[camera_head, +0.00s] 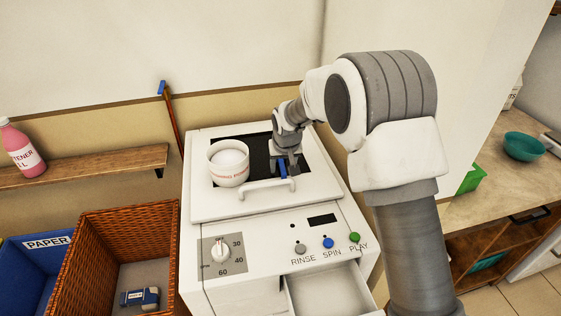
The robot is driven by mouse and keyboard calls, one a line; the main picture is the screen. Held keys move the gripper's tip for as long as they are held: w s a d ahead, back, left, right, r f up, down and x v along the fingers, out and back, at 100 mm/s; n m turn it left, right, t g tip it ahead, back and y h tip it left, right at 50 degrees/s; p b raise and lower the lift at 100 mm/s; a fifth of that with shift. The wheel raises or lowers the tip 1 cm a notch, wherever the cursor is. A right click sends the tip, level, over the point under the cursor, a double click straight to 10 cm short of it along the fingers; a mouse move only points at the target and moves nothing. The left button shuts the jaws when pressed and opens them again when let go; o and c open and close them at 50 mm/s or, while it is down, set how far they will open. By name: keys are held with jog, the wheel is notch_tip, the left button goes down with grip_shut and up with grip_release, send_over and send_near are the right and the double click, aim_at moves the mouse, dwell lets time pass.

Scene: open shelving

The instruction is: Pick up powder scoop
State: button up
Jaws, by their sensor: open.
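A small blue piece (283,168), which looks like the powder scoop, shows at my gripper (285,164) above the top of the white washing machine (205,205). My gripper points down and its jaws are open. The blue piece appears between or just beside the fingers; I cannot tell which, and part of it is hidden.
A white handle (268,190) rises in front of my gripper. A drawer (330,290) is open at the machine's front. A wicker basket (110,225) holds a blue and grey item (140,298). A pink bottle (20,150) stands on the wooden shelf (85,168).

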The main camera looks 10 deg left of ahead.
grip_shut()
dwell(0.5)
jog(key=shift+r, duration=0.45)
notch_tip(320, 180, up, 4)
jog(key=shift+f, duration=0.15)
jog(key=s+d+r, duration=0.5)
jog(key=d+r, duration=0.1)
jog(key=d, duration=0.4)
jog(key=shift+d+r, duration=0.2)
jog(key=shift+d, duration=0.1)
